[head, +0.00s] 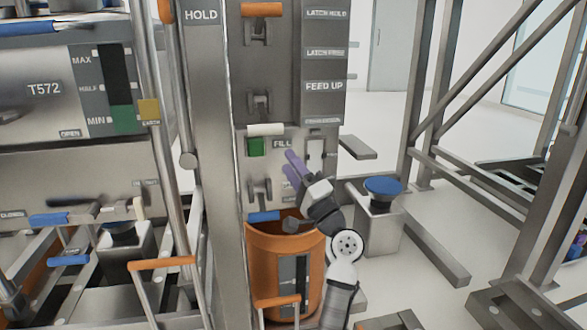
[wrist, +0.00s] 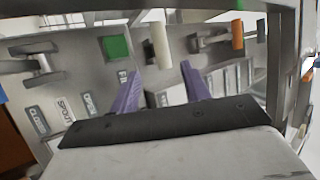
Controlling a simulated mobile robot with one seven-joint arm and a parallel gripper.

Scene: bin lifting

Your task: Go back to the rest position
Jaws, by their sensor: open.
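My gripper (head: 292,168) is in front of the grey control panel, just below the "FILL" label and above the orange bin (head: 262,240). Its two purple fingers are spread apart with nothing between them. In the wrist view my gripper (wrist: 160,82) points toward the panel. A white handle (wrist: 160,42) shows beyond the gap between the fingers, and a green square (wrist: 116,47) lies to its left. In the head view the white handle (head: 265,130) and green square (head: 256,147) are up and left of the fingers. My forearm partly covers the bin's right side.
A blue round knob (head: 383,186) on a grey pedestal stands right of my arm. The upper panel has an orange handle (head: 262,10). A post (head: 205,150) and the "T572" unit (head: 60,90) are at left. Metal frames stand at right, with open floor behind.

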